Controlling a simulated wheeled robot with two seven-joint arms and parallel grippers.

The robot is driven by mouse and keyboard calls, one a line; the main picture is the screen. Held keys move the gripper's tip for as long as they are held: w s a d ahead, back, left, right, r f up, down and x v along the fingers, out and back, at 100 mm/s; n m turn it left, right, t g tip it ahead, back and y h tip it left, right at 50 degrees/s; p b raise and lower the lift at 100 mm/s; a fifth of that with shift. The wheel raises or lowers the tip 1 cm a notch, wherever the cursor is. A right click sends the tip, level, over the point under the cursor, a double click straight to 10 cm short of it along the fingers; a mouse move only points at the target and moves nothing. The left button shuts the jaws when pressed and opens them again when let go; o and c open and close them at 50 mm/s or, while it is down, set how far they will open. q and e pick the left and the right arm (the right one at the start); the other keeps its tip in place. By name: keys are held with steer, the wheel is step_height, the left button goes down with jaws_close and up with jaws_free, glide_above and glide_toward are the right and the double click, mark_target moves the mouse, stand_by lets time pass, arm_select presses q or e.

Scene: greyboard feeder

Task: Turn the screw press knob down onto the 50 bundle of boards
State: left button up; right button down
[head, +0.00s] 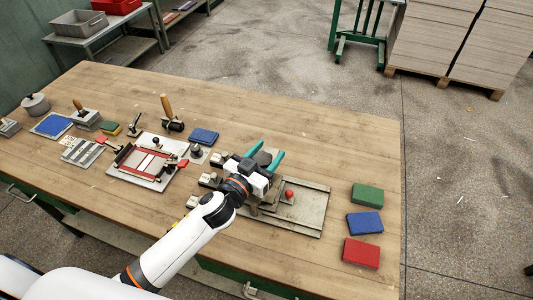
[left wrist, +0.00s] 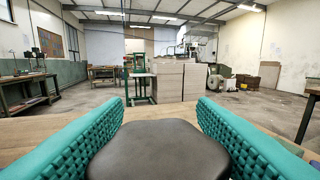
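My left gripper (head: 270,158) reaches over the press on the bench, its two teal fingers on either side of a dark knob (head: 263,158). The press base (head: 310,212) is a grey-green plate with a raised edge and a red ball (head: 289,194). My gripper and wrist cover much of the press, so I cannot see a bundle under it or its contact with one. My right gripper is out of view.
Green (head: 367,195), blue (head: 365,223) and red (head: 361,253) blocks lie right of the press. A red-framed fixture (head: 150,163), a blue block (head: 203,136) and several hand tools stand to the left. The wooden bench (head: 330,135) is clear behind the press.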

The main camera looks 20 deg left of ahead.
arm_select(q)
steer(key=shift+o, duration=1.1)
steer(key=shift+s+f, duration=0.1)
steer(key=shift+s, duration=0.1)
steer(key=b+v, duration=0.2)
steer(key=v, duration=0.9)
steer(key=shift+s+b, duration=0.3)
steer(key=shift+b, duration=0.05)
steer(key=shift+a, duration=0.1)
